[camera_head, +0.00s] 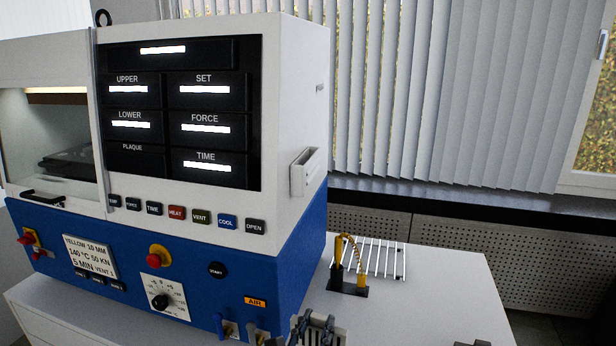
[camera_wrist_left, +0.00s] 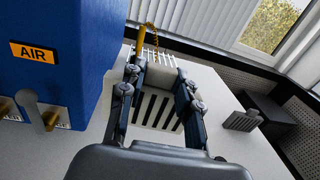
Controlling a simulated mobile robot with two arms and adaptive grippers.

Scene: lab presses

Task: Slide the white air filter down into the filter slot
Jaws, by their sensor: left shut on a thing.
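The white air filter (camera_wrist_left: 158,106), a pale plate with dark slots, is between the fingers of my left gripper (camera_wrist_left: 159,73) in the left wrist view. The left gripper is shut on it. In the head view the gripper (camera_head: 317,322) is at the bottom edge, in front of the press's right side, with the filter mostly cut off. The filter slot (camera_head: 304,172) is a white open-topped holder on the upper right side of the press, above the gripper and apart from it. My right gripper is not in view.
The blue and white press (camera_head: 225,250) fills the left. A dark stand with yellow-handled parts (camera_head: 348,264) and a white wire rack (camera_head: 385,258) are on the table. A grey slotted piece (camera_wrist_left: 241,120) lies at right in the wrist view. The table (camera_head: 450,290) has free room at right.

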